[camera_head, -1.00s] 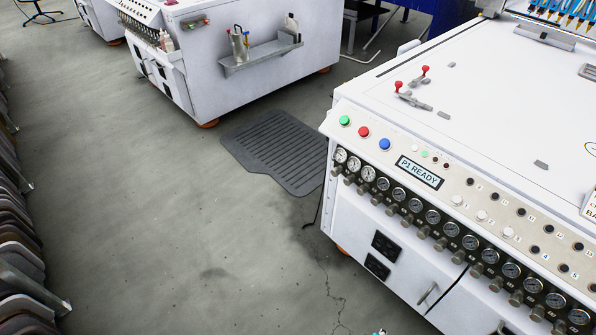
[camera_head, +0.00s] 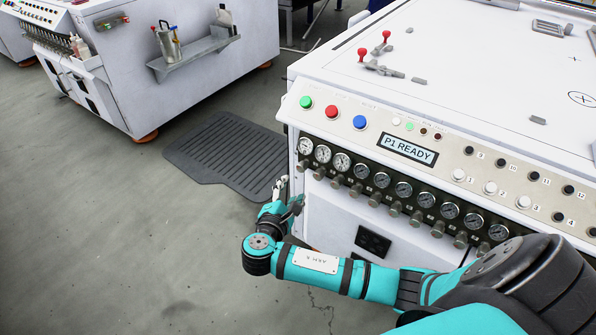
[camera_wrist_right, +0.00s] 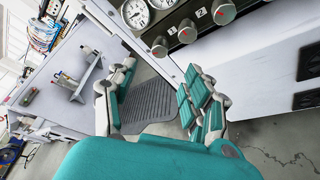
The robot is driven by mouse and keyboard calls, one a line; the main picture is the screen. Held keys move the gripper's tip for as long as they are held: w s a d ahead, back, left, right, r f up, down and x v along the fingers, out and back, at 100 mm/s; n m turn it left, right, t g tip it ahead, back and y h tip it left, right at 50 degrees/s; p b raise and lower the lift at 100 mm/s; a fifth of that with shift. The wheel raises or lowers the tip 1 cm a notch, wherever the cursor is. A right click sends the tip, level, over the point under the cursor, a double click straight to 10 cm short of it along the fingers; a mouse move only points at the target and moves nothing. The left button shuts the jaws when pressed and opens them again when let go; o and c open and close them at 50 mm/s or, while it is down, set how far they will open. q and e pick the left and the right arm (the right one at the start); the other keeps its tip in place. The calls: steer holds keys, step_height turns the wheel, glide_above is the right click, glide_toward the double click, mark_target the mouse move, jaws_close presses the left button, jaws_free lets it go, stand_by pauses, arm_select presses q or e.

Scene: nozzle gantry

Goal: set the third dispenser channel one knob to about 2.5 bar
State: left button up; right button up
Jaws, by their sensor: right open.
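The white dispenser cabinet (camera_head: 500,70) with a "P1 READY" display fills the right of the head view. A row of round gauges (camera_head: 381,180) runs along its front edge, with grey knobs (camera_head: 355,190) below. The leftmost knob (camera_head: 303,165) is close above my right gripper (camera_head: 287,196). In the right wrist view, knobs with red marks show at the top, with labels "1" and "2" between them; the leftmost knob there (camera_wrist_right: 158,47) has no label I can read. My right gripper (camera_wrist_right: 160,95) is open, empty and apart from the knobs.
Green, red and blue buttons (camera_head: 332,112) sit above the gauges. A second white cabinet (camera_head: 190,85) with a shelf (camera_head: 195,57) stands at the left. A dark ribbed mat (camera_head: 225,150) lies between them. The grey floor at lower left is clear.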

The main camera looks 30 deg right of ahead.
mark_target(301, 170)
steer(key=b+x, duration=0.2)
steer(key=x, duration=0.8)
steer(key=shift+w+d+f, duration=0.1)
steer(key=shift+d, duration=0.05)
arm_select(q)
steer(key=v, duration=0.8)
steer(key=shift+w+t, duration=0.2)
steer(key=shift+t, duration=0.1)
arm_select(e)
steer(key=shift+w+d+f, duration=0.15)
steer(key=shift+w+d, duration=0.35)
steer(key=shift+d, duration=0.05)
arm_select(q)
steer(key=shift+a, duration=0.15)
arm_select(e)
steer(key=shift+c, duration=0.3)
jaws_close()
arm_select(q)
steer(key=shift+f+b, duration=0.1)
steer(key=shift+b, duration=0.2)
arm_select(e)
steer(key=shift+f, duration=0.1)
